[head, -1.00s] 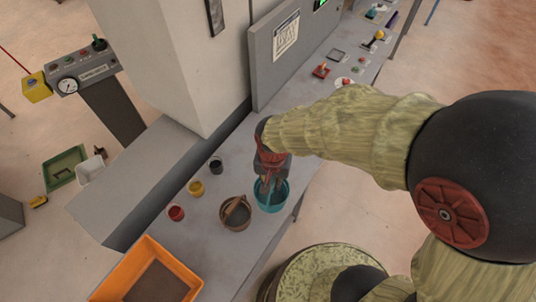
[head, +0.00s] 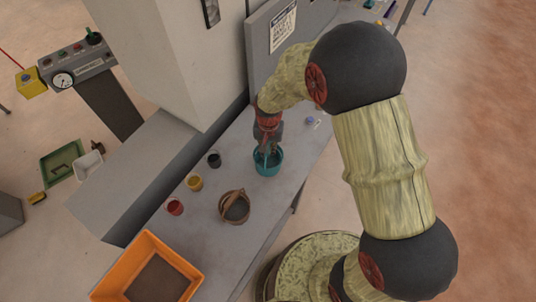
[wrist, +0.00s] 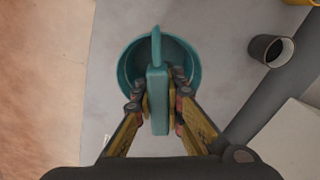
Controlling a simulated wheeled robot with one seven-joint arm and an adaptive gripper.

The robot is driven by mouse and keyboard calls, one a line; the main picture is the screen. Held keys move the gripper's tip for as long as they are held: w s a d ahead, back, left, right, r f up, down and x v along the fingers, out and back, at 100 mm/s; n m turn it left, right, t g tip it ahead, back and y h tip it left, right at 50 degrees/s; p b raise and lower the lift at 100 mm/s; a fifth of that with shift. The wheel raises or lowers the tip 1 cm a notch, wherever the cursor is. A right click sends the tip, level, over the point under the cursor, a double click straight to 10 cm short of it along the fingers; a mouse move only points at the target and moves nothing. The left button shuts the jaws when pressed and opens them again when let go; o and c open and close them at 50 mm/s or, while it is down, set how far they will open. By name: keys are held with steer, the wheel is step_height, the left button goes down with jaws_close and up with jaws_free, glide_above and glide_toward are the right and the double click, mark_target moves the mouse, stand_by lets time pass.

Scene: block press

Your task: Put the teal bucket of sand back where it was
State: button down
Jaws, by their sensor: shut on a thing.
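The teal bucket (head: 268,163) is over the grey bench (head: 290,160), beyond the brown bucket. My gripper (head: 267,146) comes down on it from above. In the wrist view my gripper (wrist: 158,100) is shut on the bucket's upright teal handle, with a finger on each side. The round teal bucket (wrist: 126,72) lies below the fingers and looks about level. I cannot make out the sand inside, as the handle and fingers cover much of the opening. I cannot tell whether its base touches the bench.
A brown bucket (head: 224,212) with an arched handle stands nearer on the bench. Red (head: 174,207), yellow (head: 194,183) and dark (head: 214,160) cups line the press side. An orange tray (head: 190,272) is at the near end. The press body (head: 175,60) bounds the left.

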mark_target(268, 163)
steer(key=shift+w+f, duration=0.25)
steer(key=shift+f, duration=1.65)
steer(key=shift+f, duration=0.2)
steer(key=c, duration=1.8)
jaws_free()
steer(key=shift+c, duration=0.2)
